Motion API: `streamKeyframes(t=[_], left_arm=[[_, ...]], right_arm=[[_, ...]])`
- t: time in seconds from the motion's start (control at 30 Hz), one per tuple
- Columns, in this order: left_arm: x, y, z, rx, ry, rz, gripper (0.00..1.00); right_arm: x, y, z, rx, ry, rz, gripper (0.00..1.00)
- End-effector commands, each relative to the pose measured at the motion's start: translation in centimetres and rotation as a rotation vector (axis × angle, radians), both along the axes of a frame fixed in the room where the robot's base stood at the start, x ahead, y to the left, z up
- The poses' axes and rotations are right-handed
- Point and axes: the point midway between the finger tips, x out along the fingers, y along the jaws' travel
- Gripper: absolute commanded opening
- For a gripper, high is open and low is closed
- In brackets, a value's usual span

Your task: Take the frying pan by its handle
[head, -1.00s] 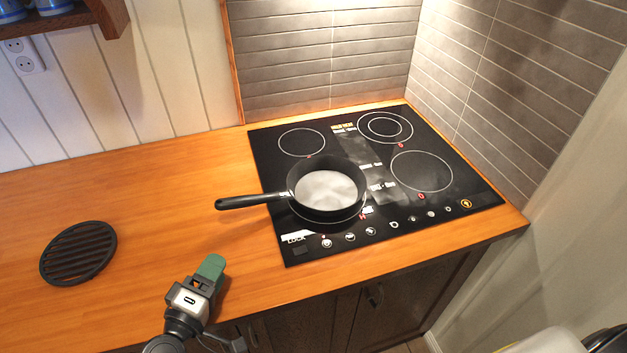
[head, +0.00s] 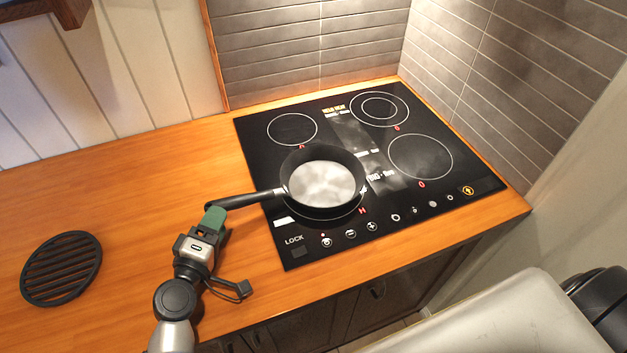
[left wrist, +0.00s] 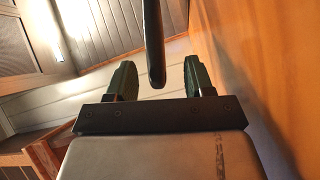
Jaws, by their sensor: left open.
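The black frying pan (head: 322,185) sits on the front left burner of the black cooktop. Its handle (head: 245,199) points left, out over the wooden counter. My left gripper (head: 213,217) is at the free end of the handle. In the left wrist view the gripper (left wrist: 160,80) is open, with a green finger on each side. The handle (left wrist: 154,45) shows between the fingers, apart from both. Its tip reaches down between them. My right gripper is not in view.
A round black slatted trivet (head: 62,268) lies on the counter at the left. The cooktop (head: 420,200) fills the corner by the tiled walls. The counter behind the handle is clear. A wooden shelf (head: 50,10) hangs at the upper left.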

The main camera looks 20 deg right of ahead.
Motion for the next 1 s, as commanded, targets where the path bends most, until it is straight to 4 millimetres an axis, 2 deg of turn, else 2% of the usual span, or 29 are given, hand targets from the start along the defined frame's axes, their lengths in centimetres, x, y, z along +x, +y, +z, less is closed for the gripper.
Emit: streamKeyframes(t=[0.17, 0.3, 0.43, 0.73, 1.0], left_arm=[[1.1, -1.1, 0.4, -0.002, 0.001, -0.001, 0.53], [2.5, -2.8, 0.8, -0.002, 0.001, -0.001, 0.53], [3.8, -3.5, 0.4, 0.001, -0.001, 0.000, 0.53], [4.1, -3.8, 0.3, 0.001, 0.001, 0.000, 0.53], [4.1, -3.8, 0.3, 0.001, 0.001, 0.000, 0.13]], right_arm=[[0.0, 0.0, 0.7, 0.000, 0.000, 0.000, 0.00], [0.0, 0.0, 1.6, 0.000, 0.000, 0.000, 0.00], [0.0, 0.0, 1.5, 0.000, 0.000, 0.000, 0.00], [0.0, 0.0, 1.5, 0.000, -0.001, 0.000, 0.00], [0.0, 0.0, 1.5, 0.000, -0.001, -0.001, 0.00]])
